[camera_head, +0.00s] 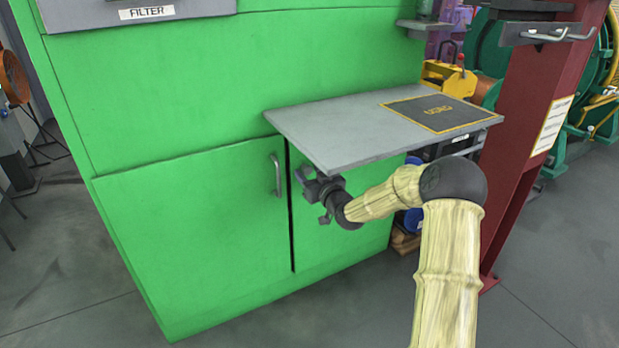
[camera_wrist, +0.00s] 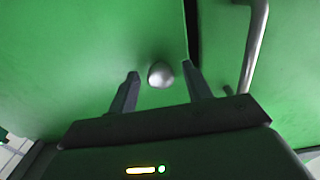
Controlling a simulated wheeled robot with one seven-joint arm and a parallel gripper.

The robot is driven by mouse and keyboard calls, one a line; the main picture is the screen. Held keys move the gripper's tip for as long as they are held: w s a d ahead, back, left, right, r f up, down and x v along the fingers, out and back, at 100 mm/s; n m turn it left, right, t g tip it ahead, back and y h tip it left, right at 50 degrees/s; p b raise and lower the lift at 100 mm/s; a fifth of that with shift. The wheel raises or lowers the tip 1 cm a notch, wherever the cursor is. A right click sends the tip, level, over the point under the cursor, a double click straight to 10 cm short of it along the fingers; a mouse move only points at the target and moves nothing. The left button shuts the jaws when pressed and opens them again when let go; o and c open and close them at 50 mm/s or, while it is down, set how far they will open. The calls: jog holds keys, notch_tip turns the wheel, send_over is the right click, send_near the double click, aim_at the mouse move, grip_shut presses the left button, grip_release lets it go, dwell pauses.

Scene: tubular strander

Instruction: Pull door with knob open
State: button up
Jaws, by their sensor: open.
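The green cabinet has two lower doors. The left door (camera_head: 200,220) carries a grey bar handle (camera_head: 276,175). The right door (camera_head: 340,255) lies under the grey shelf, partly covered by my arm. In the wrist view a round silver knob (camera_wrist: 160,75) sits on a green panel, near a dark gap, with the bar handle (camera_wrist: 254,48) beyond the gap. My gripper (camera_head: 312,196) is in front of the right door near its left edge. In the wrist view its open fingers (camera_wrist: 161,75) stand on either side of the knob, with visible space around it. The knob is hidden in the head view.
A grey shelf (camera_head: 330,125) with a dark marked panel juts out just above my gripper. A red post (camera_head: 535,120) stands to the right. Blue and wooden items are partly hidden behind my arm. Open floor (camera_head: 60,270) lies to the left.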

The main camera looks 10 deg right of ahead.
grip_shut()
dwell(0.3)
